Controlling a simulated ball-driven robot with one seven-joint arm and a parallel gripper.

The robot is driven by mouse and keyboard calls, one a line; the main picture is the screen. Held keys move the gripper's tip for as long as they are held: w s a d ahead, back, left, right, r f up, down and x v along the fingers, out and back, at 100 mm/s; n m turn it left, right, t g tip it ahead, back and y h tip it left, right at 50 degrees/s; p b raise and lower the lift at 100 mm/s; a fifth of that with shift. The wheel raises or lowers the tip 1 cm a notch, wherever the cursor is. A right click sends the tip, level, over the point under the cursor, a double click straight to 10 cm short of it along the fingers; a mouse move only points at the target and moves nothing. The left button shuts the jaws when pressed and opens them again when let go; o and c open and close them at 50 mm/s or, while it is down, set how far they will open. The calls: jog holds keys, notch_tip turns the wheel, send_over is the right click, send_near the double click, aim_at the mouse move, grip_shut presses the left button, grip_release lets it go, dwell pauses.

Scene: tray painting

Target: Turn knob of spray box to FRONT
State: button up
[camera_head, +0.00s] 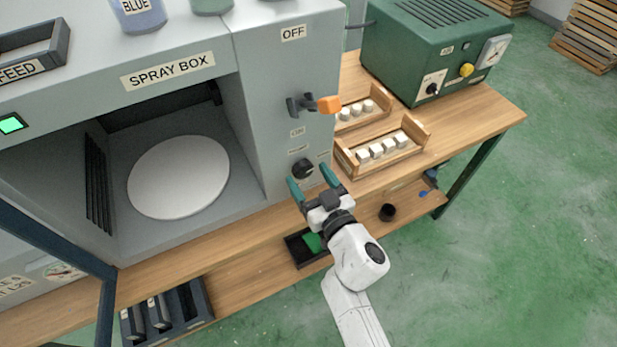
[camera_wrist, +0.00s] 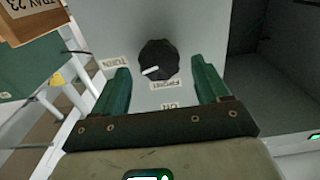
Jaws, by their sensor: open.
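The grey spray box (camera_head: 290,75) has a dark round knob (camera_head: 302,168) low on its right front panel. In the wrist view the knob (camera_wrist: 160,55) is a black dial with a white pointer line aimed left and slightly down. A small label (camera_wrist: 165,84) that seems to read FRONT sits just below it there, and another (camera_wrist: 112,62) sits to its left. The pointer lies between these two labels. My gripper (camera_head: 309,177) is open, its green fingers on either side of the knob. I cannot tell whether they touch it.
An orange-tipped lever (camera_head: 328,104) sticks out above the knob, under an OFF label. Wooden racks of white blocks (camera_head: 385,150) stand on the bench to the right, before a green machine (camera_head: 425,55). The spray box opening holds a white round plate (camera_head: 178,178).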

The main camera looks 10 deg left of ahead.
jog(key=shift+w+a, duration=0.35)
jog(key=shift+w, duration=0.15)
jog(key=c, duration=1)
jog(key=shift+c, duration=0.2)
